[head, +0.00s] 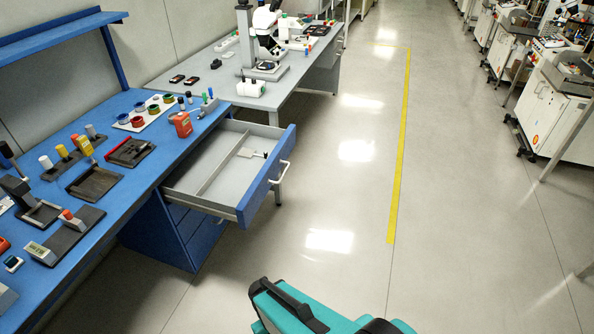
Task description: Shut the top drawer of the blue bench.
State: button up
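The blue bench (150,185) runs along the left side of the head view. Its top drawer (268,180) is pulled far out over the aisle. The drawer has a blue front with a pale bar handle (282,173) facing right, and a grey inside with a divider. Lower drawer fronts (190,228) beneath look shut. My gripper does not show in this view. A teal and black body part, which seems to be mine, is at the bottom centre, apart from the drawer.
Tools, fixtures and coloured spools (138,121) crowd the bench top. A grey table (285,88) with a microscope stands beyond the drawer. The floor right of the drawer is clear, with a yellow line (399,150). White machines (560,105) stand at far right.

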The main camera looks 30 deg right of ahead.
aim_at(212, 179)
jog(key=u, duration=0.65)
jog(key=k, duration=0.1)
jog(key=z, duration=1.1)
jog(key=i, duration=1)
jog(key=z, duration=0.3)
jog(key=k, duration=0.5)
jog(key=u, duration=0.05)
